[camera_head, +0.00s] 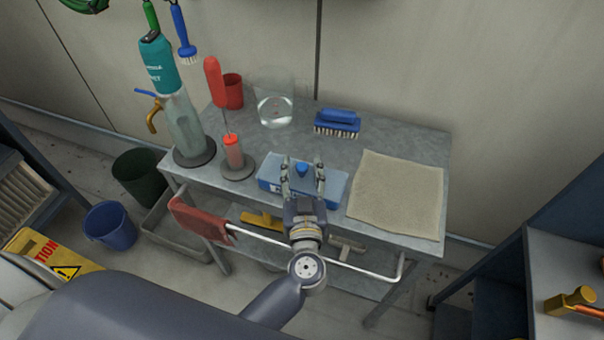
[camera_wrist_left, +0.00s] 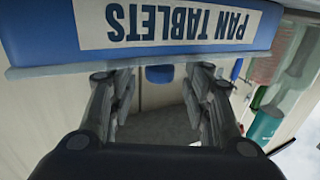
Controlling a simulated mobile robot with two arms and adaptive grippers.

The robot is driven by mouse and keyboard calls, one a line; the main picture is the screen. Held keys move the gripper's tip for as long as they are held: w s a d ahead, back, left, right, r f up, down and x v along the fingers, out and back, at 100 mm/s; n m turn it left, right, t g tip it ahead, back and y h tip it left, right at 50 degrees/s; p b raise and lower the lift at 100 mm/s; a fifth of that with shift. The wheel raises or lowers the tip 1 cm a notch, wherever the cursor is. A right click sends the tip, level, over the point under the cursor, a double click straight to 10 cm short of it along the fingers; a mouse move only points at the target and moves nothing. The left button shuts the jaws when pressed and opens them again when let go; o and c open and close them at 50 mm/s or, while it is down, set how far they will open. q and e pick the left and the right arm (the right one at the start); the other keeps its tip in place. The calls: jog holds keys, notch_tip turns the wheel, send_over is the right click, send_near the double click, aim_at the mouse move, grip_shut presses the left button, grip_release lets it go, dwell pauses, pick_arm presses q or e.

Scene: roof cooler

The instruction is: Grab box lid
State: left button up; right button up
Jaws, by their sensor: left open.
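The blue box (camera_head: 268,186) stands at the front edge of the grey metal table. Its blue lid (camera_head: 335,181) is on it, with a round blue knob (camera_head: 302,169) on top. My left gripper (camera_head: 302,177) is open above the front of the lid, with one finger on each side of the knob in the picture. In the left wrist view the box front reads "PAN TABLETS" (camera_wrist_left: 175,25) upside down. The knob (camera_wrist_left: 159,74) shows between the spread fingers (camera_wrist_left: 160,95). I cannot tell whether they touch it. My right gripper is not in view.
A beige cloth (camera_head: 398,195) lies right of the box, and a blue brush (camera_head: 338,122) behind it. A clear jar (camera_head: 275,100), a red cup (camera_head: 232,92) and a red-handled tool (camera_head: 213,80) stand back left. A rail (camera_head: 350,268) runs along the table front.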

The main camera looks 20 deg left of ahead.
pick_arm(q)
jog(key=shift+x, duration=0.8)
jog(key=shift+s, duration=0.1)
jog(key=shift+c, duration=1.1)
grip_shut()
